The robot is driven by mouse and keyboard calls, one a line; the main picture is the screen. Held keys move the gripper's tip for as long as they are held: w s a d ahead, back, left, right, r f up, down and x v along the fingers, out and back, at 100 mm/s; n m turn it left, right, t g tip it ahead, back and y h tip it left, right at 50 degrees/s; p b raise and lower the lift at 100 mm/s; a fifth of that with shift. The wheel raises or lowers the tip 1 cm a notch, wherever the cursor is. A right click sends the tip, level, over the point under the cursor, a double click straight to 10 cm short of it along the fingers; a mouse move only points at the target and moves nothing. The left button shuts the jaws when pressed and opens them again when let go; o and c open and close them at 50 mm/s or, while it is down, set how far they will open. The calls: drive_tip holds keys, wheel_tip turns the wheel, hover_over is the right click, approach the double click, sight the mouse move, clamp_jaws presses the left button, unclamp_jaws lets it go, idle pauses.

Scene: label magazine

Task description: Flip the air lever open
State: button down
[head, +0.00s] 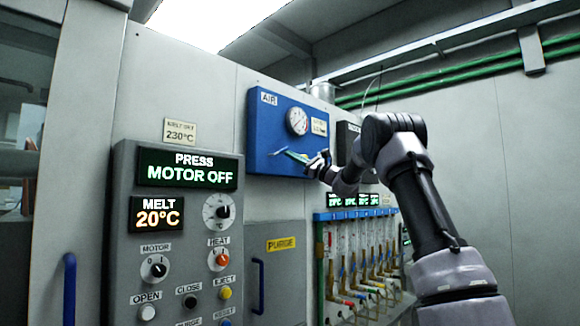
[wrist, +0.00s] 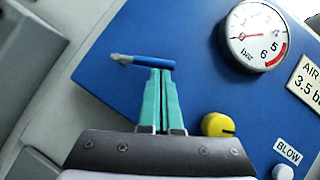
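The blue air panel (head: 262,120) is on the wall at the upper middle of the head view and fills much of the wrist view (wrist: 110,85). The air lever (wrist: 148,63) has a blue handle with a grey metal end at its left, and lies roughly level across the picture. My gripper (wrist: 161,72) has teal fingers pressed together, with only a thin line between them. Their tips meet the handle's right part; I cannot tell if they touch it. In the head view my gripper (head: 286,152) is in front of the panel's lower part, and the lever is hard to make out.
A round pressure gauge (wrist: 257,36), a yellow knob (wrist: 218,125) and a BLOW label (wrist: 287,151) are right of the fingers. In the head view a grey control panel (head: 125,245) stands left and a row of tubes (head: 360,255) sits below my arm.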

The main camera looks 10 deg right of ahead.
wheel_tip(320, 180, up, 6)
drive_tip(key=s+a+n+g+h, duration=0.2)
drive_tip(key=n+g, duration=0.5)
drive_tip(key=n, duration=0.6)
drive_tip(key=shift+a+f, duration=0.15)
drive_tip(key=shift+a, duration=0.3)
